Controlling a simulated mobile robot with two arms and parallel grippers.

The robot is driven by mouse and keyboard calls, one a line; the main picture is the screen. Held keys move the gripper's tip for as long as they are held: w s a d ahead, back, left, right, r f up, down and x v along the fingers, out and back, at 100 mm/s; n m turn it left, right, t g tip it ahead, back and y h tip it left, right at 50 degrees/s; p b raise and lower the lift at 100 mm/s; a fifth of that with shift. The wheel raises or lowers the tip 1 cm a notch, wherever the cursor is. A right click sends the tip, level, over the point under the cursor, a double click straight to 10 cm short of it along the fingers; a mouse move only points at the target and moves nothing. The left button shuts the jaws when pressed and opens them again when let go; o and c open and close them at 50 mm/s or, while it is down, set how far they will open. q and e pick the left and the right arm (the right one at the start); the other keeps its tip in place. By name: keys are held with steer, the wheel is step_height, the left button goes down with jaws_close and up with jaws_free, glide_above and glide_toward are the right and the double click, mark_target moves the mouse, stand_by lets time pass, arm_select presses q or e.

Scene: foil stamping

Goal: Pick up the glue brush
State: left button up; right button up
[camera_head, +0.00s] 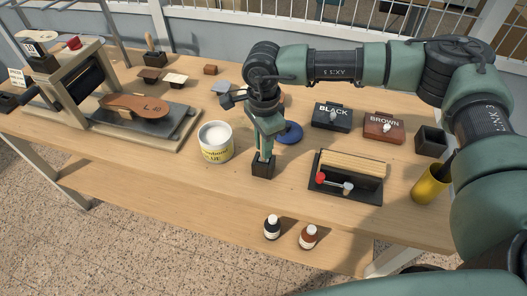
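My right gripper (263,150) points straight down at a small black square holder (263,170) near the table's front edge. Its fingertips are at the holder's mouth, around a narrow pale upright piece that may be the glue brush's handle. The fingers hide most of it, and I cannot tell whether they are closed on it. A white glue tub (216,153) with a yellow label and white contents stands open just left of the holder. My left gripper is not in view.
A blue round lid (289,133) lies right of the gripper. Black and brown boxes (332,118), a rack with a red-knobbed tool (345,188) and a yellow cup (429,187) stand to the right. A stamping press (75,88) stands left. Two bottles (272,228) are below the front edge.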

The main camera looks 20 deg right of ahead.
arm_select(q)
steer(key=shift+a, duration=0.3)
arm_select(e)
jaws_close()
steer(key=shift+r, duration=0.55)
arm_select(q)
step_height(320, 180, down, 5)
steer(key=b, duration=0.4)
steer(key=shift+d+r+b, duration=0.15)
steer(key=shift+b, duration=0.2)
arm_select(e)
step_height(320, 180, up, 19)
